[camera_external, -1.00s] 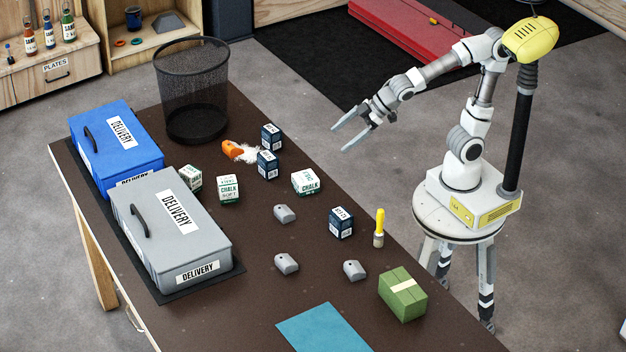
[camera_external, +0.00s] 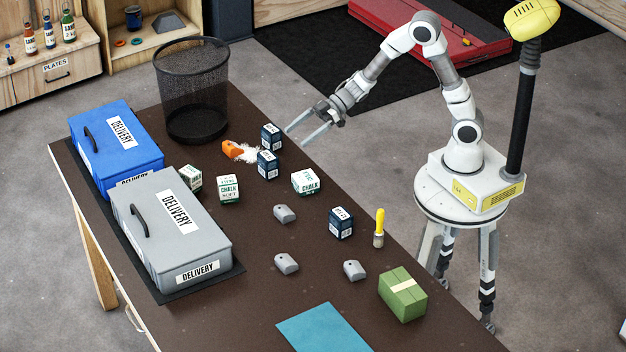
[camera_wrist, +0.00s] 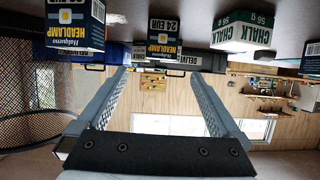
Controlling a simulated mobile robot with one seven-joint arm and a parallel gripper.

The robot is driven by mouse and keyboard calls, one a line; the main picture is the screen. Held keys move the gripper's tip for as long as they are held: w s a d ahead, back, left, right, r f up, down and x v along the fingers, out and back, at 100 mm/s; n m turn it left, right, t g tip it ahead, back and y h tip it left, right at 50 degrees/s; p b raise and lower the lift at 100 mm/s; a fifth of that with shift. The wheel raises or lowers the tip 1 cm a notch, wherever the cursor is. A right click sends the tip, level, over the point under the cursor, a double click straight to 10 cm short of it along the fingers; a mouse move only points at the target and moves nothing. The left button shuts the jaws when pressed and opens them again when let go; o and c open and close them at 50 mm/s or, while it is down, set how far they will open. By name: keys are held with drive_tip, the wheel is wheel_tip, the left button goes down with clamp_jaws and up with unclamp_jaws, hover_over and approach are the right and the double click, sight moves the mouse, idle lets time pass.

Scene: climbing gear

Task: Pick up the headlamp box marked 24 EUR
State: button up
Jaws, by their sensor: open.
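The headlamp box marked 24 EUR (camera_wrist: 164,38) is dark blue with a yellow and white label, upside down in the wrist view, beyond my fingers and between them. From its place it appears to be the dark box (camera_external: 268,164) in the external view. A second headlamp box (camera_wrist: 75,22) is larger and nearer at the left; its price is cut by the frame edge. It appears to be the dark box (camera_external: 271,135) at the table edge. My gripper (camera_external: 295,137) is open and empty, right of both boxes; its fingers (camera_wrist: 160,75) hold nothing.
A mesh bin (camera_external: 193,95) stands behind the boxes. An orange item (camera_external: 232,150) with white spill lies beside them. Chalk boxes (camera_external: 305,182) stand nearer the camera, with another dark box (camera_external: 341,223). Blue (camera_external: 146,157) and grey (camera_external: 205,248) delivery boxes are at the left.

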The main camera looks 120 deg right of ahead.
sight(262, 165)
drive_tip(key=b+x, duration=0.3)
drive_tip(key=x, duration=0.8)
drive_tip(key=shift+w+a+f, duration=0.1)
drive_tip(key=shift+a+f, duration=0.05)
drive_tip(key=b+x, duration=0.2)
drive_tip(key=x, duration=0.2)
drive_tip(key=shift+w+a+f, duration=0.1)
drive_tip(key=shift+w+f, duration=0.05)
drive_tip(key=shift+f, duration=0.15)
drive_tip(key=shift+w, duration=0.35)
drive_tip(key=shift+c, duration=0.2)
drive_tip(key=c, duration=1.4)
drive_tip(key=shift+r, duration=0.1)
